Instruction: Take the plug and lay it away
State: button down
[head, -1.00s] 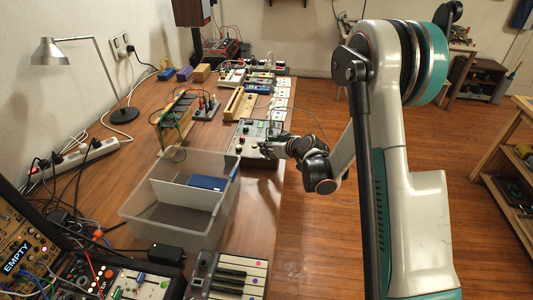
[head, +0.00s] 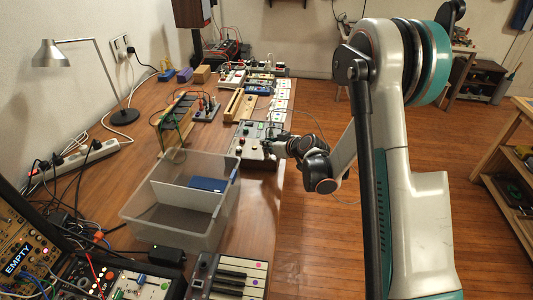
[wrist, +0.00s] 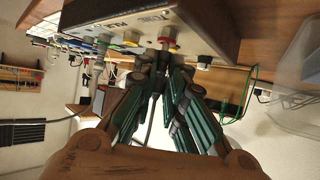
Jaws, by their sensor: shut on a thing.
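My gripper (head: 268,150) is at the front right of a grey box with knobs and sockets (head: 248,137) on the bench. In the wrist view, my gripper (wrist: 161,66) has its green-sided fingers closed together just at the panel of the grey box (wrist: 190,17). They are shut on the plug, which is mostly hidden between the fingertips. A red-ringed socket (wrist: 167,42) is right at the fingertips. I cannot tell whether the plug is still in it. A grey cable (wrist: 151,122) hangs between the fingers.
A clear divided bin (head: 150,232) stands nearer on the bench, with a blue flat item (head: 206,184) in its far part. A small keyboard (head: 232,280) and a black adapter (head: 166,255) are close in front. Several devices line the bench beyond the box.

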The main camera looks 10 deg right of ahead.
jog(key=shift+r+p, duration=0.7)
jog(key=shift+r, duration=0.8)
